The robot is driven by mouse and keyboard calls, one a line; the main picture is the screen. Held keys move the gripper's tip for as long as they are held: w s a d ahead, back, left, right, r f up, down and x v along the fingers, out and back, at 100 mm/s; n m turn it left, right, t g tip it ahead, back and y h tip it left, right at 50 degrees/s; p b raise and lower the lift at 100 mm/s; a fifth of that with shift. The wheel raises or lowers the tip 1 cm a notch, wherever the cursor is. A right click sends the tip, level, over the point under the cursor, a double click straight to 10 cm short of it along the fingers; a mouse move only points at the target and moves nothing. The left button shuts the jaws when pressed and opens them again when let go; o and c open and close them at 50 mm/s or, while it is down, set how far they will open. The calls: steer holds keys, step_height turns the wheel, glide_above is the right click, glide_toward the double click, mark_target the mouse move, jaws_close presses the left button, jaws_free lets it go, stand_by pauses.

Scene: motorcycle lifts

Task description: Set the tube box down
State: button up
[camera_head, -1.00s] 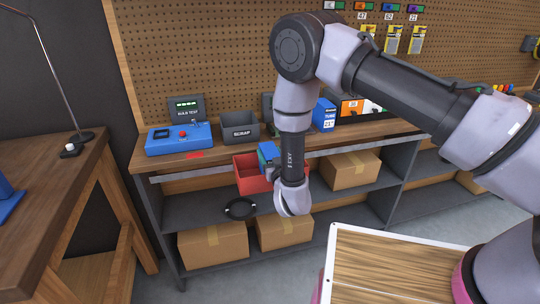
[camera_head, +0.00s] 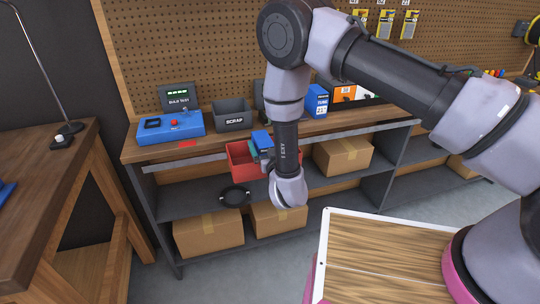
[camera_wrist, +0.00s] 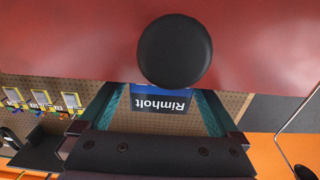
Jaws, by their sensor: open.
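My gripper (camera_head: 263,154) is at the red bin, partly hidden behind my own wrist in the head view. A small blue box (camera_head: 261,138) shows there, overlapping the bin's opening. In the wrist view my gripper (camera_wrist: 158,92) has its teal-lined fingers apart. A blue box marked "Rimholt" (camera_wrist: 160,103), upside down in the picture, shows between them. Whether a finger still touches it cannot be told. Another blue box marked "TUBE" (camera_head: 317,101) stands upright on the bench.
The red bin (camera_head: 236,163) shows at the bench's front edge. A grey SCRAP bin (camera_head: 232,119) and blue tester (camera_head: 168,127) stand on the bench (camera_head: 150,151). Below are a black ring-like item (camera_head: 235,196) and cartons (camera_head: 208,234).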

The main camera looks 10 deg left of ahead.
steer(key=v, duration=1)
